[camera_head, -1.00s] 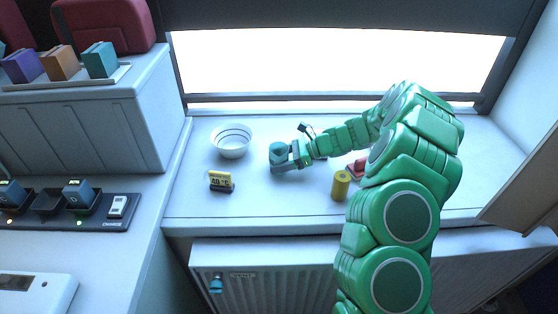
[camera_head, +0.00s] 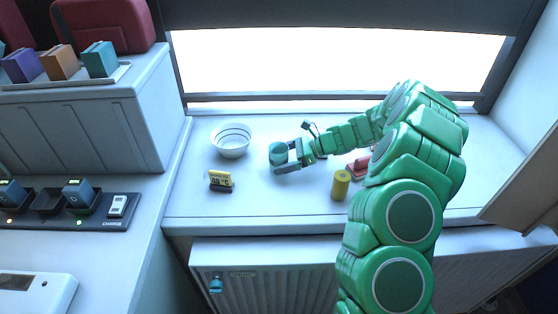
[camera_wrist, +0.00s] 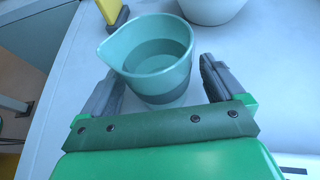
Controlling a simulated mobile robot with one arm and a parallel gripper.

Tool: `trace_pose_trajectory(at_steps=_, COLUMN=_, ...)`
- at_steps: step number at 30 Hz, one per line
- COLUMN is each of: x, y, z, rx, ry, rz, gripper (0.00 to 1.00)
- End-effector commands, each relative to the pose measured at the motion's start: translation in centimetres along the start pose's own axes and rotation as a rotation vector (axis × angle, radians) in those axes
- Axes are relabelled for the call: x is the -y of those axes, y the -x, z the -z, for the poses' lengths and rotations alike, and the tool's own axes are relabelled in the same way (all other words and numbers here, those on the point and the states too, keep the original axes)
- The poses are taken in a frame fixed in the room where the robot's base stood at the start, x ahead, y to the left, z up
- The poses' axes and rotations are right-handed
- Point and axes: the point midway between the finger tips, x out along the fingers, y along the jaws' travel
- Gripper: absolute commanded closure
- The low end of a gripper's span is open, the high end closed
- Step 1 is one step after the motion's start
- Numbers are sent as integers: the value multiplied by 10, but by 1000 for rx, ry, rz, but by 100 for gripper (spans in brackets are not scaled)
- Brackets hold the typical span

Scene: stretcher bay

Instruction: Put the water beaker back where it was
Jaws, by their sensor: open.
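The teal water beaker (camera_head: 278,153) stands upright on the white counter (camera_head: 262,205) below the bright window. In the wrist view the beaker (camera_wrist: 160,85) has a spout at its left rim and a darker band low down, with what looks like water inside. My gripper (camera_head: 287,158) is open around the beaker's near side. In the wrist view my gripper's (camera_wrist: 160,85) dark fingers stand on both sides of the beaker, with a gap on the right side; contact on the left cannot be told.
A yellow cylinder (camera_head: 341,185) and a red object (camera_head: 359,166) are right, close to my arm. The counter's front middle is clear.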

Motion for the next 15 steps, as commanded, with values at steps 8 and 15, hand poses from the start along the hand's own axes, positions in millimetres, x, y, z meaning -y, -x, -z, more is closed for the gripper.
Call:
trace_pose_trajectory(at_steps=8, x=2, y=52, z=0, rx=-2, ry=2, rz=5, gripper=5)
trace_pose_trajectory(at_steps=15, x=0, y=89, z=0, rx=0, ry=0, rz=1, gripper=5)
